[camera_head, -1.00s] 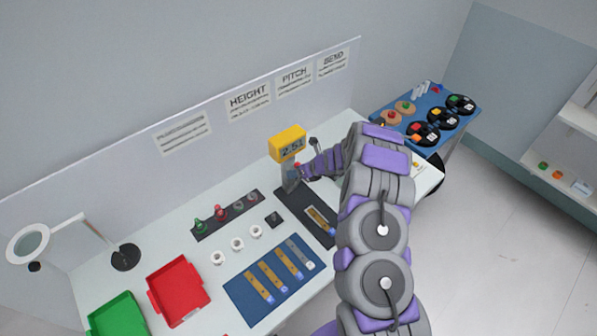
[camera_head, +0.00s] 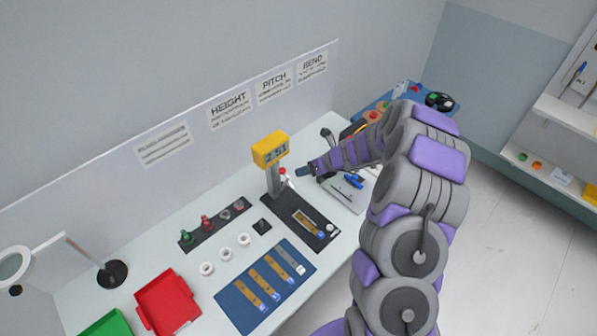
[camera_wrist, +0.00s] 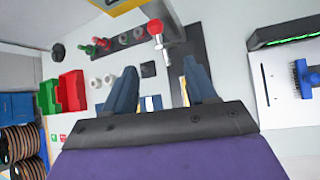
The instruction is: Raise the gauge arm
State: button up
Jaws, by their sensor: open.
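The gauge has a yellow display head (camera_head: 270,149) reading 2.51 on a grey post, standing on a dark base plate (camera_head: 290,212). A small red knob (camera_head: 284,171) shows at the right of the post. In the wrist view the red knob (camera_wrist: 155,27) tops a silver lever (camera_wrist: 160,48), in front of and between my fingers. My gripper (camera_head: 303,171) is right of the gauge, apart from the post in the head view. Its two blue-grey fingers (camera_wrist: 160,82) are open with nothing between them. A brown strip piece (camera_head: 308,222) lies on the base plate.
A blue mat (camera_head: 237,303) with several strips lies in front. White rings (camera_head: 226,254), a dark rack (camera_head: 190,243) of coloured pegs and a red tray (camera_head: 168,302) are left. A light panel with a blue tool (camera_head: 353,181) is right of the gauge.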

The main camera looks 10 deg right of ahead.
jog(key=shift+v, duration=1.5)
jog(key=s+a+r+n+g+b, duration=0.2)
jog(key=s+a+r+n+b, duration=0.2)
jog(key=s+a+n, duration=0.35)
jog(key=s+a+r+n+g+b, duration=0.2)
jog(key=s+a+r+n+b, duration=0.25)
jog(key=s+n, duration=0.55)
jog(key=s+d+f+n+g+h+b, duration=0.1)
jog(key=s+d+n+h+b, duration=0.1)
jog(key=s, duration=0.7)
jog(key=s+d+f+n+g+h+b, duration=0.1)
jog(key=s+d+f+n+h+b, duration=0.1)
jog(key=s+n, duration=0.4)
jog(key=s+d+f+n+g+h+b, duration=0.1)
jog(key=s+d+n+b, duration=0.3)
jog(key=s, duration=0.9)
jog(key=shift+d+f+n+h, duration=0.45)
jog(key=shift+d+n+h, duration=0.1)
jog(key=shift+h, duration=0.35)
